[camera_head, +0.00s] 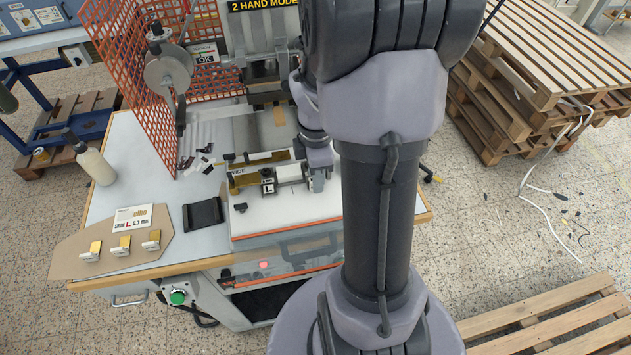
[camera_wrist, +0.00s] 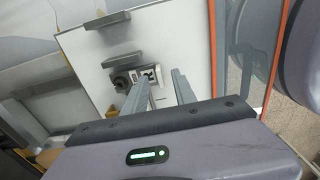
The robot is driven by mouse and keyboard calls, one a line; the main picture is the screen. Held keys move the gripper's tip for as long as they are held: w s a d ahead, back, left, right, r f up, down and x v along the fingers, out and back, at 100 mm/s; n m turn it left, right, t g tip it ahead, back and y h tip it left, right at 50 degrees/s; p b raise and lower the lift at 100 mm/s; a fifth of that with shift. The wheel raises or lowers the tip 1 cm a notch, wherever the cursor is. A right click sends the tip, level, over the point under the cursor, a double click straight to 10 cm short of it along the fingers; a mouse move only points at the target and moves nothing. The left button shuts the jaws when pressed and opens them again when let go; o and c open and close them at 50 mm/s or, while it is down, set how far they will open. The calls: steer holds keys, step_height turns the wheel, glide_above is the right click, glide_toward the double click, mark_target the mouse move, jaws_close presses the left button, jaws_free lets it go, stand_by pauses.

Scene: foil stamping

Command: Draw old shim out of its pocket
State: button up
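My gripper (camera_wrist: 162,78) has its two fingers apart, with nothing seen held between them. In the wrist view, a small block with a black-and-white label (camera_wrist: 148,74) lies just beyond the fingertips, beside a dark round knob (camera_wrist: 121,81). In the head view, my gripper (camera_head: 317,181) is low over the white press bed, just right of a block marked L (camera_head: 268,187). I cannot make out the old shim or its pocket; they may be hidden by the block or my fingers. I cannot tell whether the fingers touch anything.
Several brass-and-white pieces (camera_head: 122,246) lie on a brown board beside a card reading L, 0.3 mm (camera_head: 133,217). A black tray (camera_head: 203,214) lies right of the card. A bottle (camera_head: 95,164) stands at the left. An orange mesh guard (camera_head: 137,80) rises behind.

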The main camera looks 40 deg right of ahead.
steer(key=shift+f, duration=0.6)
jaws_close()
steer(key=shift+s, duration=0.1)
steer(key=shift+s+a, duration=0.45)
steer(key=shift+s, duration=0.25)
steer(key=shift+s+a, duration=0.4)
steer(key=shift+s, duration=0.25)
steer(key=shift+s+a, duration=0.45)
steer(key=shift+s, duration=0.25)
steer(key=shift+r, duration=0.1)
